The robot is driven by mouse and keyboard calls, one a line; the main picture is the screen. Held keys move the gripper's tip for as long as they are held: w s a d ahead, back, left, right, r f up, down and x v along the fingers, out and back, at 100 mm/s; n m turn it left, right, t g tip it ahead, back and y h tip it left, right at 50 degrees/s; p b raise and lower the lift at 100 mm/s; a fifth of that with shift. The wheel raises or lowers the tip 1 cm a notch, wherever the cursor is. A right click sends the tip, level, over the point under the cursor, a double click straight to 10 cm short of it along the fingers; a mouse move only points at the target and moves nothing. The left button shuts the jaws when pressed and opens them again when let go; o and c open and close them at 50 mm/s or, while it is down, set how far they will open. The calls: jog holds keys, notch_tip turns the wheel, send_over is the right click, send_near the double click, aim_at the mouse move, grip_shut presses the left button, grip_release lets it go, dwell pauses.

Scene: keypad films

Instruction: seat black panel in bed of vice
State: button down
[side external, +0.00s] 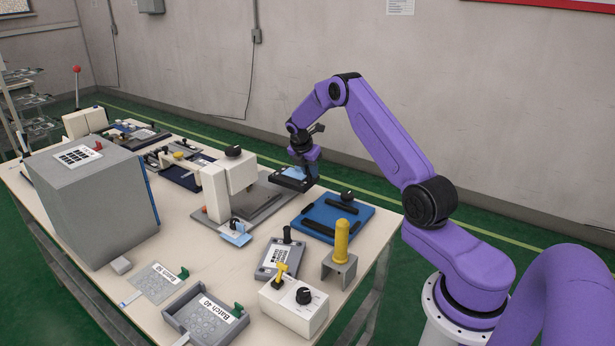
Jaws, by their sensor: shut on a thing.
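My gripper (306,168) is shut on a black panel (286,184), with a light blue patch on its top. The fingers are small and partly hidden by the wrist. The panel appears roughly level above the right end of a grey plate, left of and behind the blue base; I cannot tell its exact height. The blue base (357,220) carries two black bars and a black knob at its back, and looks like the vice. The bed (331,217) between the bars looks empty.
A white press (213,190) stands on the grey plate. A yellow-handled post on a grey stand (339,270) is in front of the vice, near a white control box (292,307). A large grey box (95,200) fills the table's left. Several fixtures stand behind it.

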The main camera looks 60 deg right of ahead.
jog(key=s+a+r, duration=0.6)
jog(key=s+r, duration=0.2)
jog(key=s, duration=0.3)
jog(key=s+f, duration=0.3)
jog(key=s, duration=0.5)
jog(key=shift+a+f, duration=0.2)
jog(key=shift+a, duration=0.2)
jog(key=shift+s, duration=0.1)
jog(key=shift+f, duration=2.9)
jog(key=shift+f, duration=1.25)
jog(key=c, duration=0.9)
grip_release()
jog(key=shift+o, duration=0.2)
